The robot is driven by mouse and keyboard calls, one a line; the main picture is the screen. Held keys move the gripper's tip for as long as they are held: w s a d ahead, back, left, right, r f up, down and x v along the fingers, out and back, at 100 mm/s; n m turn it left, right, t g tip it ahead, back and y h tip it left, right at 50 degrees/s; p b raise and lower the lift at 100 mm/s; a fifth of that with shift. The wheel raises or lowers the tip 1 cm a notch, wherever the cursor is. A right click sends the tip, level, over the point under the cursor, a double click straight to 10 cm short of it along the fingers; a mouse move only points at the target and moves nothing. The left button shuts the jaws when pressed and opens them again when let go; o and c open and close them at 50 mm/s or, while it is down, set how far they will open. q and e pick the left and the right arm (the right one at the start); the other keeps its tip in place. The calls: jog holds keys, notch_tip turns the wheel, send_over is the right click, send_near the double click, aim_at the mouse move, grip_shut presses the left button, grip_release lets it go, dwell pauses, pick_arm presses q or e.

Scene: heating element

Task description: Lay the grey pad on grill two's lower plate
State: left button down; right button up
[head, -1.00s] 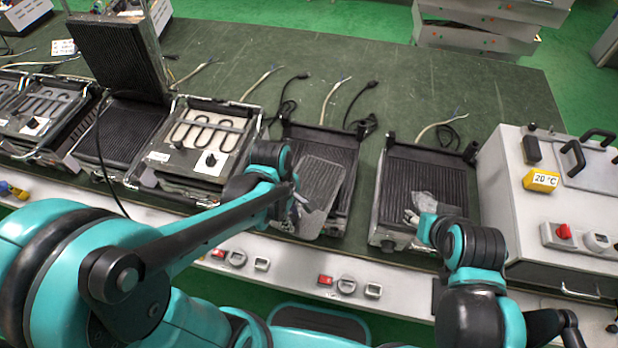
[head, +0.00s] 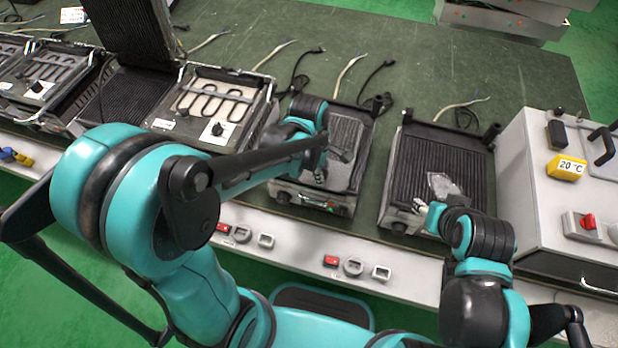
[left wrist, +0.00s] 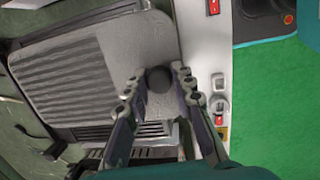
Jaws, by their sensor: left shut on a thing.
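The grey pad (head: 346,130) is a flat ribbed plate with a plain end. In the head view it lies over the dark lower plate of the grill in the middle, roughly in line with it; whether it rests fully flat I cannot tell. It fills much of the left wrist view (left wrist: 65,85). My left gripper (head: 322,168) is at the pad's near end, its fingers either side of a dark round knob (left wrist: 158,79), shut on the pad. My right gripper (head: 424,212) is by the front of the right-hand grill (head: 425,165); its jaws are unclear.
A clear crumpled piece (head: 441,187) lies on the right-hand grill near my right gripper. A grill with an exposed heating element (head: 210,108) stands left of the pad. A white control box (head: 545,210) bounds the right. Loose cables lie behind; the green table (head: 430,65) is clear farther back.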

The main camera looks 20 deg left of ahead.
pick_arm(q)
jog(key=w+a+f+b, duration=0.1)
jog(key=a+f+b, duration=0.2)
jog(key=f, duration=0.3)
jog(key=shift+a+f, duration=0.3)
jog(key=shift+a, duration=0.3)
jog(key=shift+f, duration=0.15)
jog(key=c, duration=1.3)
grip_release()
